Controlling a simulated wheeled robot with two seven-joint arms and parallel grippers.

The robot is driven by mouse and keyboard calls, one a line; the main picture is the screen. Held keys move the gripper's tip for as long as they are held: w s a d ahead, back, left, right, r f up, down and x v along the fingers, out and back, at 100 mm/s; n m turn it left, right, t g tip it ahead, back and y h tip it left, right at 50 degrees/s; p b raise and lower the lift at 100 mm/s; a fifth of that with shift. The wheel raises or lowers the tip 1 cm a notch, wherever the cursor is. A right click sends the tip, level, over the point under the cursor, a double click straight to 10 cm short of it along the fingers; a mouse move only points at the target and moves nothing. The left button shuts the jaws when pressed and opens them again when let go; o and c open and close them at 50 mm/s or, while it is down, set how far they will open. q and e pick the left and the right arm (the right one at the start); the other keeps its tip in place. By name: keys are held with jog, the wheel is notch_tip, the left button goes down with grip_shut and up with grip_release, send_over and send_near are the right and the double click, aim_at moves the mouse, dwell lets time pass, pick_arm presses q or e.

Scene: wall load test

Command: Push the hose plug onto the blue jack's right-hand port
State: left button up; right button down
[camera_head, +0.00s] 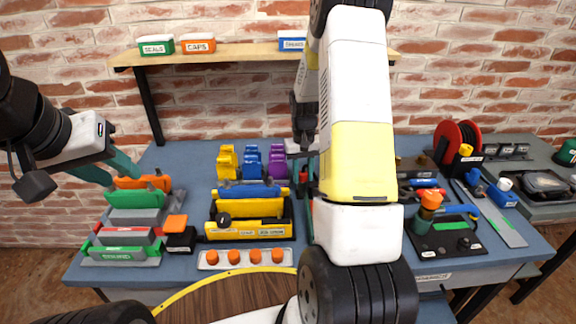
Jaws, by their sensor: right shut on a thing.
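My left gripper (108,170) is open and empty, its teal fingers apart above the orange and green blocks at the left. My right gripper (303,168) is low over the middle of the table, largely hidden behind my own white and yellow arm. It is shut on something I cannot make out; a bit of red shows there. A blue piece (250,191) lies in a yellow-fronted rack, and blue pieces (252,160) stand behind it. I cannot tell which blue thing is the jack, and its ports are not discernible. I cannot make out the hose plug.
Orange (141,183) and green (137,197) blocks are racked at left. A tray of orange caps (246,257) lies in front. A red reel (457,142), an orange-topped fitting (427,211) and a blue fitting (503,192) stand right. A shelf (228,54) holds labelled boxes.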

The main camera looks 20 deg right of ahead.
aim_at(303, 172)
notch_tip(303, 172, up, 10)
dwell(0.4)
jog(key=s+a+r, duration=0.1)
jog(key=a, duration=0.3)
jog(key=s+a+r, duration=0.1)
jog(key=s+a, duration=0.1)
jog(key=a, duration=0.2)
jog(key=s+a+r, duration=0.2)
jog(key=a, duration=0.2)
jog(key=shift+s, duration=0.25)
jog(key=shift+f, duration=0.7)
jog(key=shift+f, duration=0.4)
jog(key=shift+f, duration=0.75)
jog(key=shift+f, duration=0.1)
